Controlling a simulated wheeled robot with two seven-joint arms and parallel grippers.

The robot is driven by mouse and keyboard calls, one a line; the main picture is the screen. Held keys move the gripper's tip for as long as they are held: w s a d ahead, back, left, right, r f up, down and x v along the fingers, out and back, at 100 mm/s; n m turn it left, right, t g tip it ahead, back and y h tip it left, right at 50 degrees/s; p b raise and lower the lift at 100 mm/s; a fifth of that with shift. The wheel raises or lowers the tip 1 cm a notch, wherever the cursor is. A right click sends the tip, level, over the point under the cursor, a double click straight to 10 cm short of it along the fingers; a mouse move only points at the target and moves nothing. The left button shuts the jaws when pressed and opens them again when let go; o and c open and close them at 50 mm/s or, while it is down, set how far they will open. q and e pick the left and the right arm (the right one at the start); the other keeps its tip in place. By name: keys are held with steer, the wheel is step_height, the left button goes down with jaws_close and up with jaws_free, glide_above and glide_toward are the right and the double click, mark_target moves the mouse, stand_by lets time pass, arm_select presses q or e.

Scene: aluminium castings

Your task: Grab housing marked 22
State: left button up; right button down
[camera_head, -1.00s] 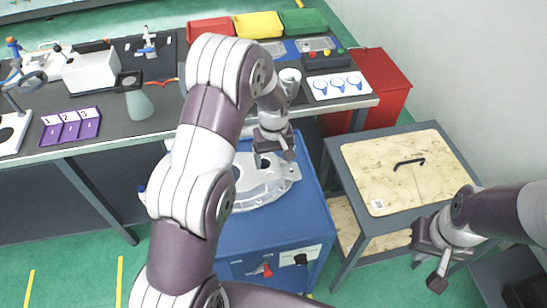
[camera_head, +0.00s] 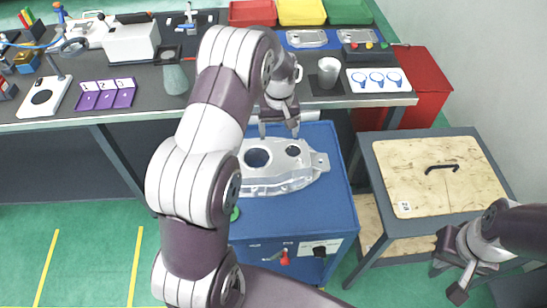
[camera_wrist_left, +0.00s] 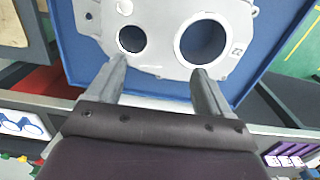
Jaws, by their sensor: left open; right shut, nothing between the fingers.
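A silver aluminium housing (camera_head: 289,179) with two round holes lies flat on the blue cart top. It fills the upper part of the left wrist view (camera_wrist_left: 158,47); a small marking shows right of the larger hole, but I cannot read it surely. My left gripper (camera_head: 279,131) is open and empty at the housing's far edge. In the left wrist view its fingers (camera_wrist_left: 156,70) point toward the holes, one by each, without visible grip. My right gripper (camera_head: 446,281) is shut and empty, apart from the housing, in front of the wooden-topped table.
The blue cart (camera_head: 335,205) has bare rim around the housing. A grey table with a wooden lid (camera_head: 420,175) stands to the right. The long workbench behind holds a metal cup (camera_head: 328,73), a card with blue rings (camera_head: 378,80) and coloured bins (camera_head: 300,12).

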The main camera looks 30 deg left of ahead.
mark_target(278, 152)
arm_select(q)
steer(key=f, duration=0.3)
steer(key=f+p, duration=0.1)
steer(key=f, duration=0.3)
steer(key=s+f+p, duration=0.1)
steer(key=f, duration=0.3)
steer(key=shift+d+f, duration=0.1)
steer(key=shift+w+f, duration=0.1)
steer(key=shift+f, duration=0.1)
jaws_close()
steer(key=shift+w+r, duration=0.1)
